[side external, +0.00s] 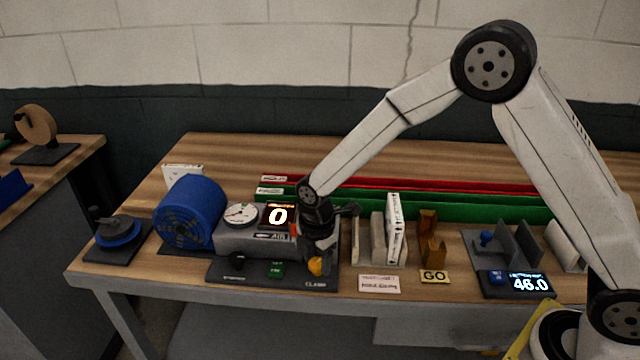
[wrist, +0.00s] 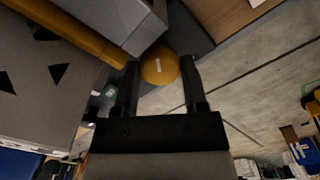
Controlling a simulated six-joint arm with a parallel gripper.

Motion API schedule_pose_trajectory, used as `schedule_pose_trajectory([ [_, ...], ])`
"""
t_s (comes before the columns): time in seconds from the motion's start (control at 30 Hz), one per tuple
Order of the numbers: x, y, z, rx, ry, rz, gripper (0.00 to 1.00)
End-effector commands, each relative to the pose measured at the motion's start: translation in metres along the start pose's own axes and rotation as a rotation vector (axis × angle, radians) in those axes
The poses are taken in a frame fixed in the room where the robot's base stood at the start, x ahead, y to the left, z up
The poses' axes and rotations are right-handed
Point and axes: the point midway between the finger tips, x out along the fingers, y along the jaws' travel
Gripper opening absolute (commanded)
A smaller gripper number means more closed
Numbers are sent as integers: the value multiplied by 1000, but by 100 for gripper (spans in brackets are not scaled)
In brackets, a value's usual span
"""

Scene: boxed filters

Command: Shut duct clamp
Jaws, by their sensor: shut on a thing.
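The duct clamp's orange knob (side external: 317,267) sits at the front right of the grey duct unit (side external: 235,238), above a dark base plate marked CLAMP (side external: 315,285). My gripper (side external: 318,256) is down at this knob. In the wrist view the round orange knob (wrist: 160,68) lies between the two black fingers of my gripper (wrist: 160,62), which is shut on it. An orange bar (wrist: 80,32) runs along the grey housing in the wrist view. My gripper hides part of the clamp in the side view, so its exact angle is hard to tell.
A blue fan (side external: 190,212) stands left of the duct unit, beside a round gauge (side external: 241,215) and a display reading 0 (side external: 278,216). Upright filters (side external: 393,230) stand close on the right, then a GO block (side external: 433,277). Green rails (side external: 450,205) run behind.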

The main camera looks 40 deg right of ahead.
Motion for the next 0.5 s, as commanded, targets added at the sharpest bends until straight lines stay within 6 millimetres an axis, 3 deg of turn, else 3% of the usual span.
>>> schedule_pose_trajectory([
  [0.5, 0, 0, 0, 308, 1, 0, 0],
])
